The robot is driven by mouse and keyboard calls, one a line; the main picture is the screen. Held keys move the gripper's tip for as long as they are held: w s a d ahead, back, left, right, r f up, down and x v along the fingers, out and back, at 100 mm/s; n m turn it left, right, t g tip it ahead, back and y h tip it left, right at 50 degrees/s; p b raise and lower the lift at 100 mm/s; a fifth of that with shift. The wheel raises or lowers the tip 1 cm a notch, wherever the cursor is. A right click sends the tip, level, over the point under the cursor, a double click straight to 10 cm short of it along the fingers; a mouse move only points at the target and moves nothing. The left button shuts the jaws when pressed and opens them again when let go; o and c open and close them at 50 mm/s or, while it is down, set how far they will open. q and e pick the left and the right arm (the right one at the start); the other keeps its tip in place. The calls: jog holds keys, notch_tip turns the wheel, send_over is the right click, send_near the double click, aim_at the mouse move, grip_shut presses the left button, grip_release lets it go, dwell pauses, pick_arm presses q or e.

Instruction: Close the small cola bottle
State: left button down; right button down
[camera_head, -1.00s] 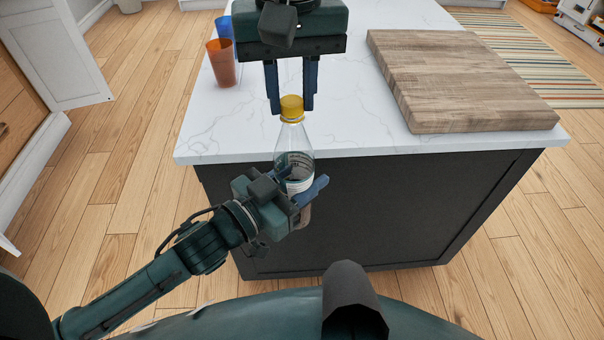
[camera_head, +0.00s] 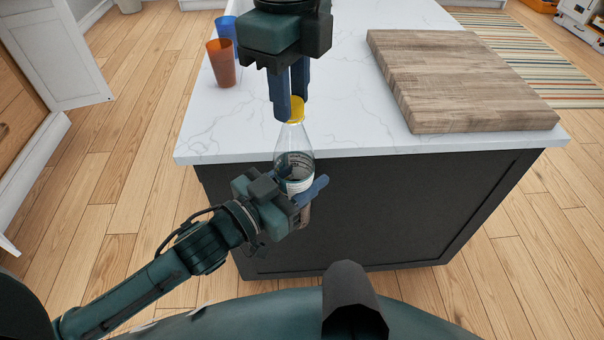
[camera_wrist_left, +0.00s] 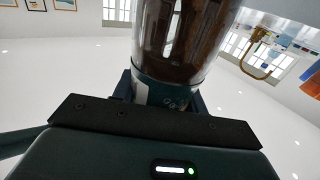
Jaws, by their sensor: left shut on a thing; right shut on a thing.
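My left gripper (camera_head: 298,184) is shut around the bottle's lower body. In the left wrist view the bottle (camera_wrist_left: 185,40) rises between the fingers with dark contents. My right gripper (camera_head: 291,104) comes from above, shut on the yellow cap, and its fingers partly hide it. I cannot tell how tightly the cap sits on the neck.
The white marble counter (camera_head: 330,110) lies behind the bottle, with its dark front panel (camera_head: 400,210) below. An orange cup (camera_head: 222,65) and a blue cup (camera_head: 225,27) stand at the counter's left. A thick wooden board (camera_head: 455,80) lies on the right.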

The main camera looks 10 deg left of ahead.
jog(key=m, duration=1.1)
jog(key=shift+m, duration=0.3)
jog(key=m, duration=0.4)
jog(key=shift+m, duration=0.3)
jog(key=m, duration=0.5)
jog(key=c, duration=1.1)
grip_release()
jog(key=shift+o, duration=0.2)
notch_tip(320, 180, up, 12)
jog(key=shift+w, duration=0.1)
